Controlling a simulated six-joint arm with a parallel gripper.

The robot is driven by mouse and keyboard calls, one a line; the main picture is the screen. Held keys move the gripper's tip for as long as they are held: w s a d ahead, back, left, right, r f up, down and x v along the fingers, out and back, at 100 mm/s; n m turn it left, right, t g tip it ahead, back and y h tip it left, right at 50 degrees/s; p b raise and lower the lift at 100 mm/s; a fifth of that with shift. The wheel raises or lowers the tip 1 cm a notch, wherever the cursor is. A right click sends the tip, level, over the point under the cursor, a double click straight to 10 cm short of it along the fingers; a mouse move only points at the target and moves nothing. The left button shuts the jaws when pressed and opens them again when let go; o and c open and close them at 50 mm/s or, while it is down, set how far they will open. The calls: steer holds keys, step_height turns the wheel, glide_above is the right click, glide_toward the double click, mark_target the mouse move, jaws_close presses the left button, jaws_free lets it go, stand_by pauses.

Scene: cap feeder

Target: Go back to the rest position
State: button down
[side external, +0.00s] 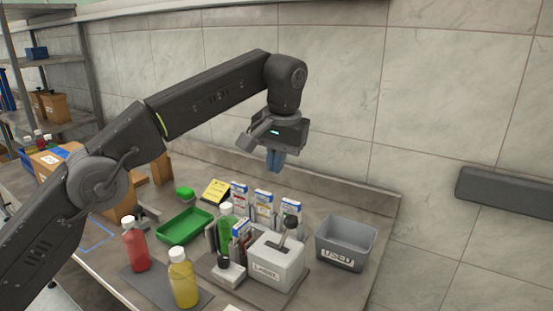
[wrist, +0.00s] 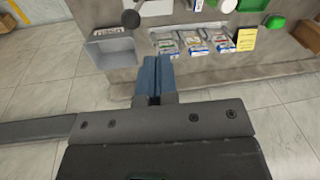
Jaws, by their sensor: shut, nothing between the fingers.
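My gripper (side external: 275,160) hangs in the air above the back part of the table, fingers pointing down. Its blue fingers are together and hold nothing. They also show close together in the wrist view (wrist: 153,82). Below and to the right stands the white label machine (side external: 275,264) with its dark lever. My gripper is apart from everything on the table.
A grey bin marked USED (side external: 345,242) stands at the right edge. Several small boxes (side external: 262,205) stand along the back, near a green tray (side external: 184,226). Red (side external: 135,245) and yellow (side external: 183,280) bottles stand in front. The air around my gripper is clear.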

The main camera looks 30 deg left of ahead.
steer(key=shift+r, duration=0.25)
stand_by(0.4)
